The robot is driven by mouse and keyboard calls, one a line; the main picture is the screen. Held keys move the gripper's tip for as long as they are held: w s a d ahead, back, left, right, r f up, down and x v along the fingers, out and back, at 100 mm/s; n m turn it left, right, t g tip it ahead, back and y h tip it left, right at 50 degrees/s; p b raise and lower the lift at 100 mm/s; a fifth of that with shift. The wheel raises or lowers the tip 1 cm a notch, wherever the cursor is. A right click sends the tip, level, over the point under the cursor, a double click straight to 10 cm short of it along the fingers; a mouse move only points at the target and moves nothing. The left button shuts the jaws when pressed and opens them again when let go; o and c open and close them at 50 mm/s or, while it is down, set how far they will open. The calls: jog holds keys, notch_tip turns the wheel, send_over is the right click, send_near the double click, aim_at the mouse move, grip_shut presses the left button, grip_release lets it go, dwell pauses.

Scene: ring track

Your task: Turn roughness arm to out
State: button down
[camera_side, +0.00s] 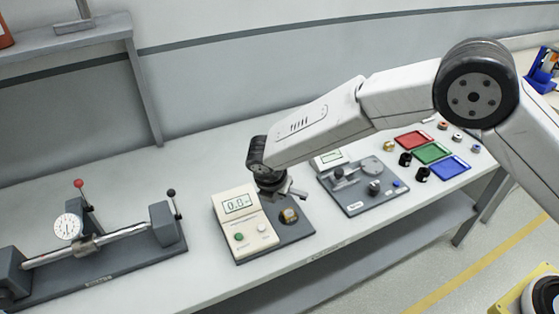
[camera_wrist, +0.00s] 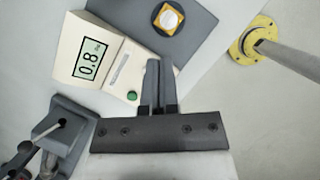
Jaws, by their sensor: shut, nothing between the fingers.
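My gripper (camera_side: 293,193) is shut and empty above the beige display unit (camera_side: 240,222). A second station (camera_side: 364,197), a grey plate right of my gripper in the side view, carries a small dark arm-like part (camera_side: 345,177) and a round grey part (camera_side: 374,188). This part may be the roughness arm; its label and setting are too small to read. My gripper is apart from it. The second station is outside the wrist view.
A shaft fixture with a dial (camera_side: 68,226) stands at left. Red (camera_side: 411,140), green (camera_side: 432,153) and blue (camera_side: 450,168) trays lie at right, with several small rings nearby.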

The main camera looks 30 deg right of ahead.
aim_at(295, 191)
jog(key=x, duration=0.7)
jog(key=shift+d+f, duration=0.15)
jog(key=shift+f, duration=0.15)
jog(key=shift+w+d, duration=1)
jog(key=shift+d, duration=0.1)
jog(key=shift+w+d, duration=0.35)
jog(key=shift+d, duration=0.05)
jog(key=shift+w+d+n, duration=0.1)
jog(key=shift+d+n, duration=0.4)
jog(key=shift+n, duration=0.3)
jog(key=shift+w+d+n+t+y, duration=0.3)
jog(key=shift+d+n+t+y, duration=0.25)
jog(key=shift+n, duration=0.55)
jog(key=n, duration=0.1)
jog(key=w+d+n+y, duration=0.1)
jog(key=n, duration=0.2)
jog(key=shift+w+d+t+y, duration=0.25)
jog(key=shift+w+d, duration=0.1)
jog(key=shift+d, duration=0.05)
jog(key=shift+w+d, duration=0.4)
jog(key=shift+w, duration=0.35)
jog(key=shift+w+d, duration=0.2)
jog(key=shift+w, duration=0.75)
